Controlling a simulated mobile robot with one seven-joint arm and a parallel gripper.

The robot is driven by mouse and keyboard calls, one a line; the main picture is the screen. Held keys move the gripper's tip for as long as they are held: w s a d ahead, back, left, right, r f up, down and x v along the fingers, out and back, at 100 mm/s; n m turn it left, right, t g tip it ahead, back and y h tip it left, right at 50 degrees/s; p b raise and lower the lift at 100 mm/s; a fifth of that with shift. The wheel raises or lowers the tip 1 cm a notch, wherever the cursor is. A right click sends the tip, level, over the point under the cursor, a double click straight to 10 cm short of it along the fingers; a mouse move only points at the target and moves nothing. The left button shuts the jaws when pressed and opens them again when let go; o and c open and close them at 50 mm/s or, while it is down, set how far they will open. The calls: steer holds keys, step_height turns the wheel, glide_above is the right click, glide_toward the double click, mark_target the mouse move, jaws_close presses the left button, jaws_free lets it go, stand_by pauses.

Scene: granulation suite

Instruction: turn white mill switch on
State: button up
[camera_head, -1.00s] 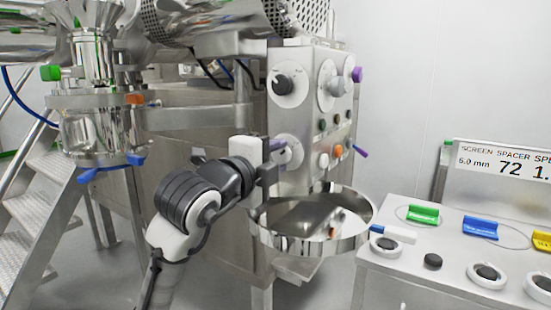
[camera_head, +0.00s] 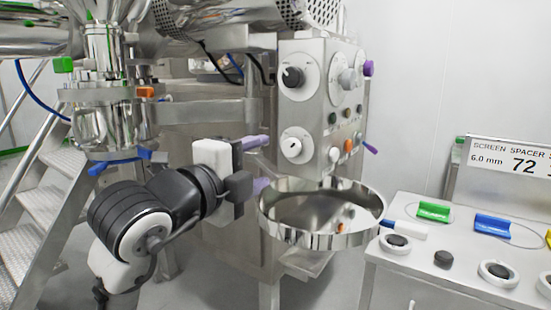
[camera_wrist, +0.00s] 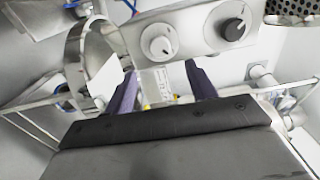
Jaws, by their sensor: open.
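The white mill switch (camera_head: 295,146) is a round white knob with a small dark mark on a white disc. It sits low on the left of the steel control panel's front, below a black knob (camera_head: 292,76). In the wrist view the white switch (camera_wrist: 159,46) is beyond and above the fingers, with the black knob (camera_wrist: 231,22) to its right. My gripper (camera_head: 259,164) is open, its purple fingers apart and empty, left of the panel and clear of the switch. The fingers also show in the wrist view (camera_wrist: 160,82). The mark's exact direction is too small to tell.
A round steel pan (camera_head: 322,236) sits just below the panel, close to my gripper. Other panel controls include an orange button (camera_head: 348,146) and purple-tipped levers. A steel bench (camera_head: 400,270) with knobs and coloured parts stands at right. Metal steps (camera_head: 50,185) are at left.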

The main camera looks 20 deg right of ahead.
steer(key=v, duration=0.4)
steer(key=shift+s+a, duration=0.3)
